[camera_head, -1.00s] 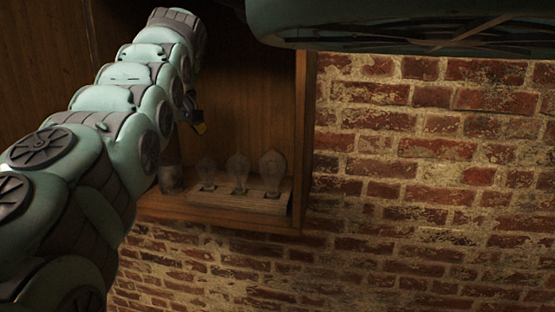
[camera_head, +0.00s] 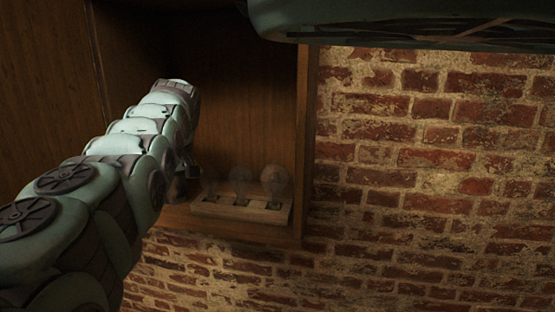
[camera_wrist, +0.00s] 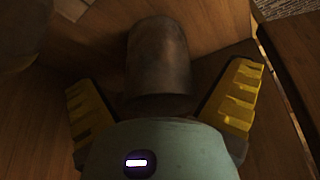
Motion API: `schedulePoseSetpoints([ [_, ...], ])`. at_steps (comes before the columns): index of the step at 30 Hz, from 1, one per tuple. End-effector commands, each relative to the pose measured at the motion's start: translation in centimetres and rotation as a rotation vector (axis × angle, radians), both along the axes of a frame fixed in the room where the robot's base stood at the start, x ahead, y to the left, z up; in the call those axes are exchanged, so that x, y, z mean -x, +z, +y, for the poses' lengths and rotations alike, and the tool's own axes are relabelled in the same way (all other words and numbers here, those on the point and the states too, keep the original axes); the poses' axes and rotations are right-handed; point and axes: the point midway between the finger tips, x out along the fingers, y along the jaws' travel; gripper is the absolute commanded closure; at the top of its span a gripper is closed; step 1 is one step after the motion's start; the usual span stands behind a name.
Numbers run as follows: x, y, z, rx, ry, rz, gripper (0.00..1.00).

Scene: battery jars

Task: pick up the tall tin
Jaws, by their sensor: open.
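The tall tin (camera_wrist: 158,58) is a dull grey-brown metal cylinder. In the wrist view it stands between and just beyond the two yellow fingers of my gripper (camera_wrist: 162,105), which are spread apart on either side of it. No finger visibly touches it. In the head view my arm covers most of the shelf's left part; a dark bit beside the arm may be the tin, but I cannot tell. My gripper is mostly hidden there behind the arm.
A wooden block with three glass bulbs (camera_head: 241,207) sits on the shelf right of my arm. The wooden cabinet's right side wall (camera_head: 304,140) stands close beyond it. A brick wall (camera_head: 430,180) lies right and below. A dark rounded shape (camera_wrist: 22,30) fills the wrist view's upper left.

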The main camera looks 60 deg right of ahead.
Motion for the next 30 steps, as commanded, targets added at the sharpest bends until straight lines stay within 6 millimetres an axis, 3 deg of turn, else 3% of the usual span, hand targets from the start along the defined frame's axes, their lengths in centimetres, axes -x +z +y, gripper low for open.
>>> schedulePoseSetpoints([
  [10,0.07,-0.43,-0.12,-0.002,-0.005,-0.002,0.01],
  [30,-0.01,-0.35,-0.07,0.000,-0.003,-0.002,0.70],
])
